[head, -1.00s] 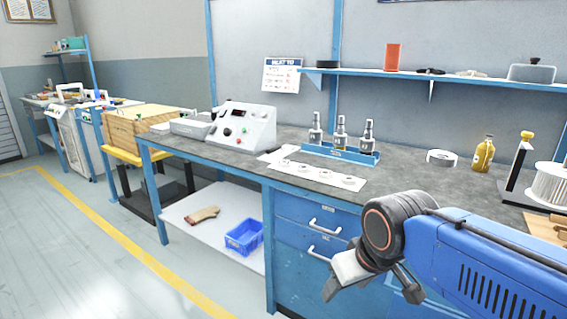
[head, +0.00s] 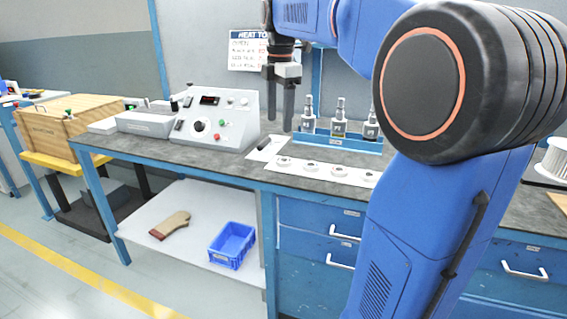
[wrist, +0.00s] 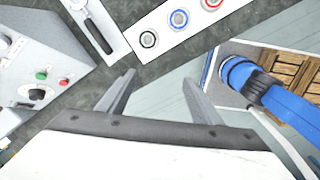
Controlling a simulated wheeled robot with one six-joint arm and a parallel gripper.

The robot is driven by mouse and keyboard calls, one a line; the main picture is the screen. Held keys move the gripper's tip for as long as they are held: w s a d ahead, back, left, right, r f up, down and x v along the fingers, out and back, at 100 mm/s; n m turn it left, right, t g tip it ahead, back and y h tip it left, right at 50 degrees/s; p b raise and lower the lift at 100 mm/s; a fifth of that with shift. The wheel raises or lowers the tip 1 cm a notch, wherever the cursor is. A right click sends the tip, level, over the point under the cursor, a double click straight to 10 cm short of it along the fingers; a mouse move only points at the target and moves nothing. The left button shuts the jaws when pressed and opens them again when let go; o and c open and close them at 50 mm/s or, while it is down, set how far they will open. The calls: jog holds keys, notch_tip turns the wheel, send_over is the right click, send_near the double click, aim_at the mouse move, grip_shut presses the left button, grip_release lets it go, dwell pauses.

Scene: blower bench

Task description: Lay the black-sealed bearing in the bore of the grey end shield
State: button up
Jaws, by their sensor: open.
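The bearings lie in a row on a white strip (head: 326,170) near the bench's front edge. The black-sealed bearing (wrist: 148,39) appears to be the dark-ringed one at the strip's end in the wrist view; in the head view it is the leftmost bearing (head: 284,161). A blue-ringed bearing (wrist: 179,18) and a red-ringed one (wrist: 211,3) lie beside it. My gripper (head: 279,108) is open and empty, above the bench behind the row; its two fingers (wrist: 158,77) show apart in the wrist view. I cannot make out the grey end shield; my arm hides part of the bench.
A control box (head: 213,122) stands left of my gripper. A blue rack (head: 338,140) with several upright tools stands behind the strip.

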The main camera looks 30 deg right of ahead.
jog(key=w+d+r+n, duration=0.2)
jog(key=w+d+n, duration=0.2)
jog(key=w, duration=0.1)
jog(key=shift+g, duration=0.4)
jog(key=f, duration=1.1)
jog(key=shift+w+d+f, duration=0.15)
jog(key=shift+d+f, duration=0.05)
jog(key=shift+f, duration=0.2)
jog(key=shift+d+f, duration=0.1)
jog(key=shift+f, duration=2.6)
jog(key=c, duration=1.2)
